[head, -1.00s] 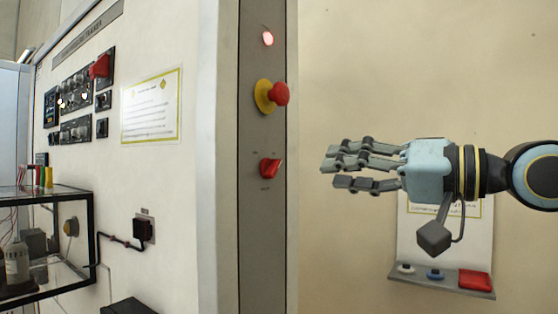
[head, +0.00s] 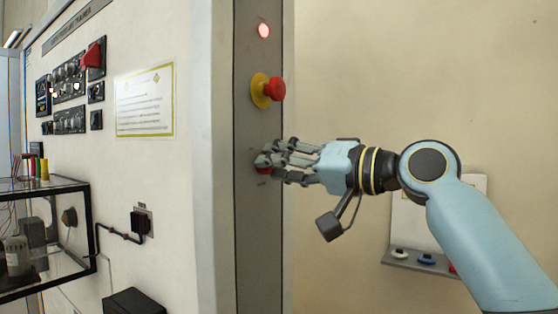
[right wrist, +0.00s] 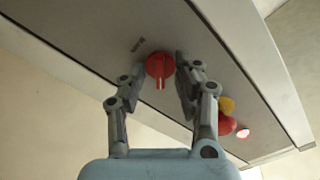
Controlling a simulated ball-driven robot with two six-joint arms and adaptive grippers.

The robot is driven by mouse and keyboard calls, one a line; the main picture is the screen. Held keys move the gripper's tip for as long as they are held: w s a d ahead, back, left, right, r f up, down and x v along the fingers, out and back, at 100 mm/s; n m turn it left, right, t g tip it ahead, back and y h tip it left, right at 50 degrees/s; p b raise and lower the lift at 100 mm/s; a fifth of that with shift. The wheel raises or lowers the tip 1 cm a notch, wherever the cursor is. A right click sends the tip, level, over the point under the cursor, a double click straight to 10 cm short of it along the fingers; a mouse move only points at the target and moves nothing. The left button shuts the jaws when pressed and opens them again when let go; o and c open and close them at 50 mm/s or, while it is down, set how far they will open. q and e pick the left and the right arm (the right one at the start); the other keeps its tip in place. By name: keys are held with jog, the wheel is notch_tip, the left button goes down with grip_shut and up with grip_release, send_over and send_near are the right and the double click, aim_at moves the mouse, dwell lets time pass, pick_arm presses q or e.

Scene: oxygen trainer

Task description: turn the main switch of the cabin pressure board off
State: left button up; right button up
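The red rotary switch (head: 263,171) sits on the grey strip at the edge of the white cabinet. In the head view my right gripper's fingers cover most of it. My right gripper (head: 268,165) reaches it from the right. In the right wrist view the red switch (right wrist: 159,66) lies between the spread fingertips of the right gripper (right wrist: 149,75), nearer the right finger. The gripper looks open, with a gap on the left side; I cannot tell whether the right finger touches. My left gripper is out of view.
Above the switch are a red mushroom button (head: 275,89) on a yellow base and a lit red lamp (head: 264,31). A small shelf (head: 425,263) is on the wall at right.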

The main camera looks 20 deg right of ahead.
grip_shut()
dwell(0.5)
jog(key=n+b, duration=1.2)
jog(key=n, duration=0.5)
jog(key=shift+w+f+n+b, duration=0.1)
jog(key=shift+n+b, duration=0.25)
jog(key=shift+n, duration=0.05)
dwell(0.5)
